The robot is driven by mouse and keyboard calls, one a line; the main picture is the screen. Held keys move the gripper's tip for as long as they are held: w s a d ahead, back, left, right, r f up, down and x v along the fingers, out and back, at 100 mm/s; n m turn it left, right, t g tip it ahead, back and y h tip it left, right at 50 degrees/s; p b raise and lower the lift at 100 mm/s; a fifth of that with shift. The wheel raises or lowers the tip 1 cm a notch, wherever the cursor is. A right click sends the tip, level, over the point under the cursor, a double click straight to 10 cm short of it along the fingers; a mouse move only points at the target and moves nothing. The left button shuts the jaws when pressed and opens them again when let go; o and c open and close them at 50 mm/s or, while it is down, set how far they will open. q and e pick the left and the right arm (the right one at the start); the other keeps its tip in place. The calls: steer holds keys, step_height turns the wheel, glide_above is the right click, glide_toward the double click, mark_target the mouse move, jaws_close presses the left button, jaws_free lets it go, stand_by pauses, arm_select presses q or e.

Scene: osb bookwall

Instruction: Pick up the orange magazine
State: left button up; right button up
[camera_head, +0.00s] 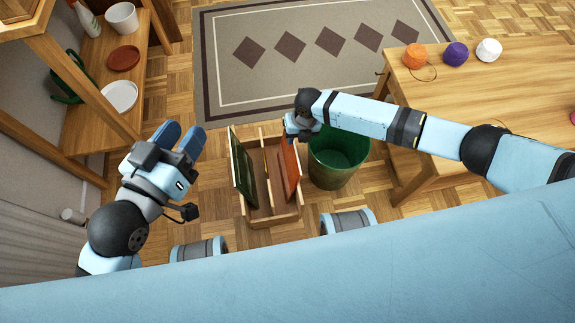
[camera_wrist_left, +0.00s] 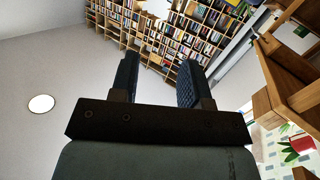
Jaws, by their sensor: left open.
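The orange magazine (camera_head: 290,166) stands tilted in the right part of a wooden magazine rack (camera_head: 275,219) on the floor in the head view. A green magazine or book (camera_head: 242,170) leans in the rack's left part. My right gripper (camera_head: 299,131) is at the top end of the orange magazine, pointing down. Its fingers are too small and hidden to tell whether they touch it. My left gripper (camera_head: 178,136) is open and empty, left of the rack. Its two fingers also show apart in the left wrist view (camera_wrist_left: 160,82).
A green bin (camera_head: 340,160) stands close to the rack's right side. A wooden table (camera_head: 500,90) with orange, purple and white yarn balls is at the right. A shelf (camera_head: 95,125) with dishes is at the left. A patterned rug (camera_head: 310,15) lies beyond.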

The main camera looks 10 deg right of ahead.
mark_target(294, 145)
steer(key=f+b, duration=0.1)
steer(key=f, duration=0.1)
steer(key=f+b, duration=0.1)
steer(key=a+f+b, duration=0.1)
steer(key=f, duration=0.1)
steer(key=shift+f, duration=0.4)
arm_select(q)
steer(key=shift+w+a+r+m+t, duration=0.1)
steer(key=shift+w+a+m+t, duration=0.2)
steer(key=shift+w+m, duration=0.25)
steer(key=shift+w+a+r+m+t, duration=0.1)
steer(key=shift+w+a+m+t, duration=0.1)
steer(key=shift+w+m+t, duration=0.3)
arm_select(e)
steer(key=c, duration=0.6)
arm_select(q)
steer(key=shift+s+f, duration=0.1)
steer(key=shift+s, duration=0.05)
arm_select(e)
jaws_close()
